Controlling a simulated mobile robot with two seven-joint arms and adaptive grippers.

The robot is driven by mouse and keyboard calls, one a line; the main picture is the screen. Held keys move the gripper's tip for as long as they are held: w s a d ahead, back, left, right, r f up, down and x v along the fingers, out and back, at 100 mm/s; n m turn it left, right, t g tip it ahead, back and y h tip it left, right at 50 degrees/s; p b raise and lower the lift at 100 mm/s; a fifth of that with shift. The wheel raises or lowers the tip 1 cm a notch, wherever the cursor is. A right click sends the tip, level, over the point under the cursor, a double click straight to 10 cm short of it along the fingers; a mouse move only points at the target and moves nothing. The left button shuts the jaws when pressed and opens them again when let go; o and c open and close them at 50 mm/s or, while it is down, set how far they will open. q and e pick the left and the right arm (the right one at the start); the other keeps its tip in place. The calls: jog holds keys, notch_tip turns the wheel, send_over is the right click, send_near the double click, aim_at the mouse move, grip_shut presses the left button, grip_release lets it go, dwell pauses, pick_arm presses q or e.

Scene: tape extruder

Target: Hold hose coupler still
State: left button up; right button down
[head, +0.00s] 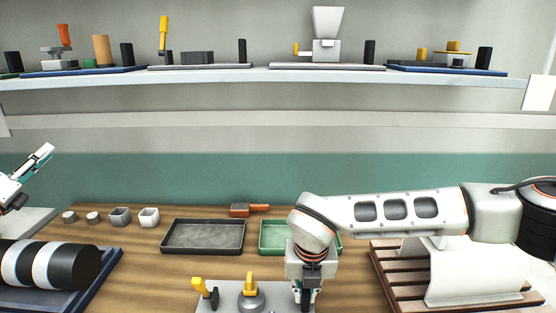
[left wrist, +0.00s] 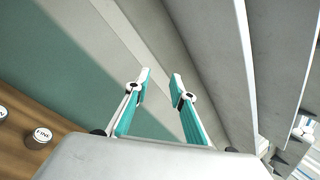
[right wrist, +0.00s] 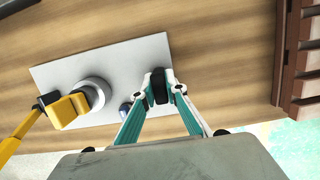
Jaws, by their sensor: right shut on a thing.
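My right gripper (head: 305,297) points down over the right end of a light grey plate (head: 228,303). In the right wrist view its fingers (right wrist: 161,84) are closed around a small dark upright piece (right wrist: 159,92), which appears to be the hose coupler. The fingers hide part of it, and I cannot tell how it meets the plate (right wrist: 112,63). My left gripper (head: 40,158) is raised at the far left, away from the plate. In the left wrist view its fingertips (left wrist: 162,78) are apart with nothing between them.
The plate also bears a yellow-handled clamp (head: 204,290) and a round grey fitting with a yellow lever (head: 250,287). Behind are a dark tray (head: 204,250) and a green tray (head: 271,251). A slatted wooden rack (head: 392,275) stands right, a black-and-white roll (head: 75,264) left.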

pick_arm(q)
jog(key=w+d+r+m+g+h, duration=0.1)
jog(key=d+m+g+h, duration=0.3)
jog(key=d, duration=0.9)
jog(key=w+d+r+m+g+h, duration=0.1)
jog(key=w+d+m+g+h, duration=0.15)
jog(key=d+h, duration=0.8)
jog(key=s+d+f+m+g+y, duration=0.1)
jog(key=s+d+m+g, duration=0.3)
jog(key=d, duration=0.8)
jog(key=s+d+g+y, duration=0.15)
jog(key=d+g, duration=0.45)
jog(key=d, duration=0.7)
jog(key=s+d+f+g+y, duration=0.2)
jog(key=s+d+f+g, duration=0.15)
jog(key=s+d, duration=0.4)
jog(key=n+g+y, duration=0.2)
jog(key=n+y, duration=0.2)
jog(key=y, duration=0.9)
send_over(249, 276)
notch_tip(249, 276, down, 9)
jog(key=shift+f, duration=4.55)
